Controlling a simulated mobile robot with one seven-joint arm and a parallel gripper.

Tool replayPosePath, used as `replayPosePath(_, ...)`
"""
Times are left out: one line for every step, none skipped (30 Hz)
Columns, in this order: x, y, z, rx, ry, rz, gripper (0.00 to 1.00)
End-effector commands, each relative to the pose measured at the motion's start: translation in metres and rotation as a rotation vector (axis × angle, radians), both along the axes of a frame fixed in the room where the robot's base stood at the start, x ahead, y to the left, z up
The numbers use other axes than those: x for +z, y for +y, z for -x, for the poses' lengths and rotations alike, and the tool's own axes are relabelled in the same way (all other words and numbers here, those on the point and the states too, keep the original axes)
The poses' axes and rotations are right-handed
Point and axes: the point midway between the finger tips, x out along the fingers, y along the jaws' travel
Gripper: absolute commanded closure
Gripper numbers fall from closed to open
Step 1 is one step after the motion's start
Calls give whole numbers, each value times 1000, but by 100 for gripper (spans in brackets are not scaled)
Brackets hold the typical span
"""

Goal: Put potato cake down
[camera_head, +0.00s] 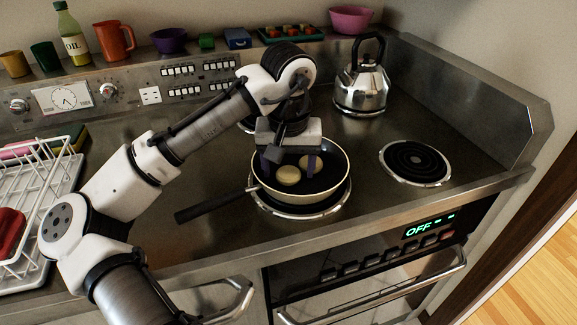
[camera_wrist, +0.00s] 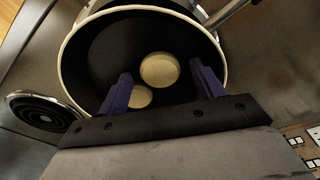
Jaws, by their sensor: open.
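A frying pan (camera_head: 330,188) with a dark inside and a pale rim sits on the front coil burner, its black handle (camera_head: 212,205) pointing left. Two round, pale potato cakes lie in it: one (camera_head: 288,175) nearer the left and one (camera_head: 307,162) further right. In the wrist view the pan (camera_wrist: 100,62) holds one cake (camera_wrist: 160,70) between my fingers and another (camera_wrist: 140,97) partly hidden beside the left finger. My gripper (camera_head: 291,168) is over the pan with its purple fingers (camera_wrist: 163,80) spread open. I cannot tell whether a fingertip touches a cake.
A steel kettle (camera_head: 362,85) stands on the back right burner. The front right coil burner (camera_head: 415,162) is bare. A white dish rack (camera_head: 45,190) stands at the left. Cups, bowls and an oil bottle (camera_head: 72,38) line the back ledge.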

Motion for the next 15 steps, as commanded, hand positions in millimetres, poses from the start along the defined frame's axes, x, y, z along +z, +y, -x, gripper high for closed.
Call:
replayPosePath(6, 0, 0, 0, -3, 1, 33)
replayPosePath(11, 0, 0, 1, -3, 1, 33)
replayPosePath(18, 0, 1, 0, -4, 1, 33)
replayPosePath(24, -1, 2, -1, -3, 2, 33)
replayPosePath(30, -1, 3, -1, -4, 2, 33)
replayPosePath(40, -1, 4, -1, -4, 1, 33)
replayPosePath(47, -1, 5, -1, -4, 2, 33)
replayPosePath(54, 0, 6, 0, -4, -2, 33)
replayPosePath(63, 0, 7, 1, -4, -4, 33)
replayPosePath(69, 0, 8, 2, -4, -3, 33)
replayPosePath(75, 0, 9, 1, -5, -3, 33)
replayPosePath(82, 0, 9, 2, -4, -3, 33)
replayPosePath(87, 0, 10, 2, -4, -3, 33)
replayPosePath(92, 0, 11, 2, -3, -2, 33)
replayPosePath(97, 0, 11, 1, -4, -2, 33)
